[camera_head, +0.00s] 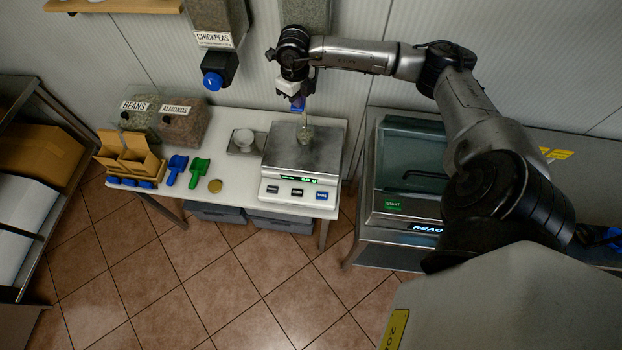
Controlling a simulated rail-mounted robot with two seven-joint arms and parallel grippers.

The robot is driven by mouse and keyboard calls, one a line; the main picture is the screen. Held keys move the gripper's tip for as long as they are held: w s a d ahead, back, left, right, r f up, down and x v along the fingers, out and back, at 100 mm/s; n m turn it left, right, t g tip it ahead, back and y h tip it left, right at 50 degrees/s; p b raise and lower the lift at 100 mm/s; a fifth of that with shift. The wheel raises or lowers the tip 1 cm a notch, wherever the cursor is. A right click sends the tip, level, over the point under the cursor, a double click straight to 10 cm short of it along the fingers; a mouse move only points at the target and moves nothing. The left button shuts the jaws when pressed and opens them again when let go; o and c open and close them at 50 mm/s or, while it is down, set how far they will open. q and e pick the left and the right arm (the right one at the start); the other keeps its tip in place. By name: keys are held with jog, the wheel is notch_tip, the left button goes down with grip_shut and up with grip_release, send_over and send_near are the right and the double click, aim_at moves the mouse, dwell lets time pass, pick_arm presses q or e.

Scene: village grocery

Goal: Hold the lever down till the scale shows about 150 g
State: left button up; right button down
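The scale (274,166) stands on the white table under a wall dispenser (307,13). Its small green display (309,180) is lit, but the digits are too small to read surely. A small clear container with greenish contents (305,135) stands on the scale pan. A thin stream (304,117) shows between the dispenser's outlet and the container. My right gripper (293,95) is at the dispenser's outlet, against its blue part (298,104). The lever is mostly hidden by the gripper, and the finger gap cannot be made out. My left gripper is out of view.
A chickpeas dispenser (216,23) with a blue knob hangs to the left. Bags of beans (139,113) and almonds (184,125), blue (176,168) and green (198,172) scoops and a cardboard box (128,152) occupy the table's left. A machine (405,165) stands at right.

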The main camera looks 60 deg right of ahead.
dwell(0.3)
jog(key=shift+r, duration=0.3)
notch_tip(320, 180, up, 7)
jog(key=p, duration=0.4)
jog(key=shift+f, duration=0.1)
